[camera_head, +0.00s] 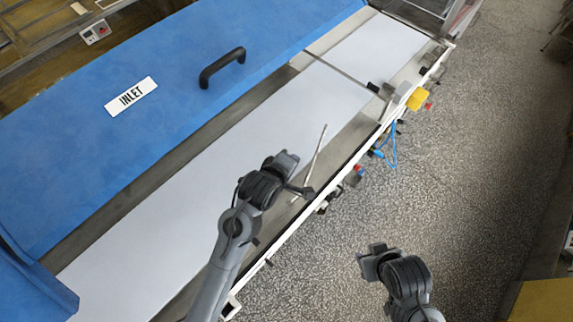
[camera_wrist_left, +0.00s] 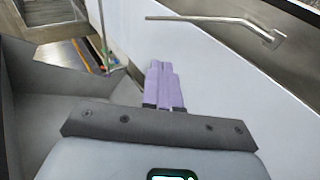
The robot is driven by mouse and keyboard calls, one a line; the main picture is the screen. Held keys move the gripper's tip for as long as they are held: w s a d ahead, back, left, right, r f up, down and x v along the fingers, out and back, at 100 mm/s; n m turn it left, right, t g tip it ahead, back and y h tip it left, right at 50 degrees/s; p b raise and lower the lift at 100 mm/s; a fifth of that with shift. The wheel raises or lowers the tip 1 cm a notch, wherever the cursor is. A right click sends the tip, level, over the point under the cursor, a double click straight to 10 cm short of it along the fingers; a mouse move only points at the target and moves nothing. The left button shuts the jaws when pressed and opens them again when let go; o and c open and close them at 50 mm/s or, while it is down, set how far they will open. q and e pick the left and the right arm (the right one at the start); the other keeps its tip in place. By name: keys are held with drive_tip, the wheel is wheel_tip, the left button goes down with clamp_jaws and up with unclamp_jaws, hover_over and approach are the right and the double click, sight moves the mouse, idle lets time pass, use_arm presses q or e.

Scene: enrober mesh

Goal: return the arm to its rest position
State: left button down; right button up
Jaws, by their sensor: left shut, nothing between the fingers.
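My left arm (camera_head: 240,215) reaches in from the bottom over the white belt, its hand near the belt's right edge. In the left wrist view my left gripper (camera_wrist_left: 161,66) has its purple fingers together, with nothing between them. A thin metal rod tool (camera_head: 314,160) lies on or just above the belt, beside the left hand. In the left wrist view the rod (camera_wrist_left: 205,20) has a crosspiece at its right end and is apart from the fingers. My right arm (camera_head: 405,280) is over the grey floor; its fingers cannot be made out.
The white belt (camera_head: 150,230) runs diagonally, with a blue cover (camera_head: 180,60) marked INLET and a black handle (camera_head: 222,67) at its left. Along its right rail are fittings, a yellow part (camera_head: 416,99) and a blue hose (camera_head: 392,150). Open floor (camera_head: 480,150) lies to the right.

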use_arm(q)
drive_tip(key=s+a+f+n+g+y+p, duration=0.1)
drive_tip(key=s+a+f+g+y+p, duration=0.15)
drive_tip(key=s+a+p, duration=0.8)
drive_tip(key=s+a+r+m+g+y, duration=0.1)
drive_tip(key=s+a+r+m, duration=0.1)
drive_tip(key=s+a+m, duration=0.4)
drive_tip(key=s+a+r+m+g+y, duration=0.1)
drive_tip(key=s+a+r+m, duration=0.2)
drive_tip(key=s+a+m, duration=0.3)
drive_tip(key=shift+s+a+r+m+y+b, duration=0.35)
drive_tip(key=shift+s+a+m+b, duration=0.1)
drive_tip(key=shift+s+a, duration=0.85)
drive_tip(key=shift+w+a+g, duration=0.1)
drive_tip(key=shift+w+g, duration=0.05)
drive_tip(key=shift+g, duration=0.1)
idle(1.2)
